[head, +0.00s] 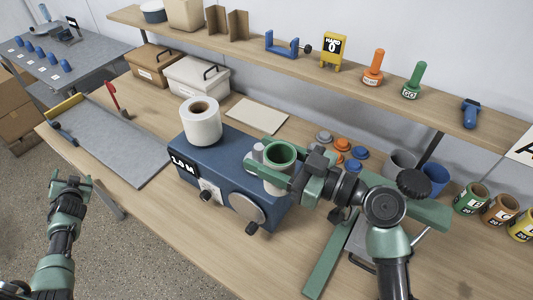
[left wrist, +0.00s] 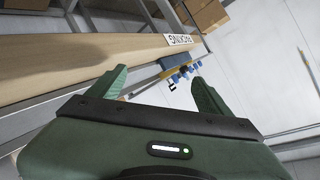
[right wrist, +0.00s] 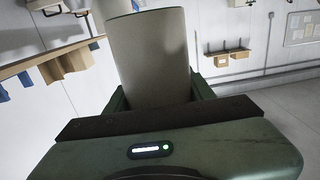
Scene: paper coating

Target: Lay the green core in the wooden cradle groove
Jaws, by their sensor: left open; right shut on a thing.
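The green core (head: 281,155) is a pale cylinder with a green ring at its top end, roughly upright over the right end of the blue machine. My right gripper (head: 272,176) is shut around its side. In the right wrist view the grey-looking cylinder (right wrist: 150,55) stands between the fingers. Whether its lower end touches the machine is hidden. My left gripper (head: 72,184) is open and empty, left of the table's front edge; its fingers (left wrist: 158,85) show spread apart. I cannot make out a wooden cradle groove for certain; two brown angled pieces (head: 238,25) stand on the shelf.
The blue machine (head: 225,160) carries a white roll (head: 201,122). A grey tray (head: 110,140) lies at left. Orange and blue discs (head: 341,144), cups and labelled cans (head: 470,199) stand at right. A long green bar (head: 325,260) lies near the front. The wooden shelf (head: 340,75) runs behind.

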